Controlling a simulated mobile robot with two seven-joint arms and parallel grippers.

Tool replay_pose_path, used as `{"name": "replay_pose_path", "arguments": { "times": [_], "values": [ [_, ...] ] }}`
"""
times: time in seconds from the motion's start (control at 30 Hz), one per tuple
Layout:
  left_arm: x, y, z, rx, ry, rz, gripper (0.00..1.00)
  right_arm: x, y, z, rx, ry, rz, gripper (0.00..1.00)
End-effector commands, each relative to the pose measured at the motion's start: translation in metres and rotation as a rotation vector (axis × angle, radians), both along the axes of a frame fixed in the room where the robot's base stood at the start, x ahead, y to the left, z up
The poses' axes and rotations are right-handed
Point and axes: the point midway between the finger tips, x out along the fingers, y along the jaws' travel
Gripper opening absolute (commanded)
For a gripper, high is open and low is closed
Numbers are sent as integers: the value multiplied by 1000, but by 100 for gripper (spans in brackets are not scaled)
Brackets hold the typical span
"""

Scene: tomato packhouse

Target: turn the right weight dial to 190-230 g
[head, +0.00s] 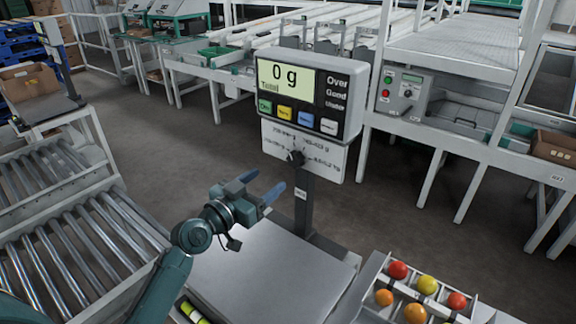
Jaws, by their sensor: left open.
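A scale display (296,88) stands on a post and reads 0 g. I see no second dial on this plate. My left gripper (264,186) is open and empty, its blue fingertips below and to the left of the dial, apart from it. My right gripper is out of view.
The scale's bare platform (262,268) lies beneath my left gripper. A divided tray (372,284) of several red, orange and yellow tomatoes is at the lower right. A roller conveyor (70,245) runs at left. A control box (404,92) is on the machine behind.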

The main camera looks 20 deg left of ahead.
Motion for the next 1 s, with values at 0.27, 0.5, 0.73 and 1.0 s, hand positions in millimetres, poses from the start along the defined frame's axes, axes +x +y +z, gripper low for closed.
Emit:
{"name": "replay_pose_path", "arguments": {
  "times": [0.27,0.5,0.73,1.0],
  "values": [
    [56,-21,-1,-3,0,-2,62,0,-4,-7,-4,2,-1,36],
    [83,-31,-2,0,2,-1,62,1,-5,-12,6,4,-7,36],
    [88,-33,-1,0,3,-1,62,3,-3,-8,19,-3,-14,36],
    [88,-33,-1,0,3,-1,52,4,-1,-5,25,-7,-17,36]
  ]
}}
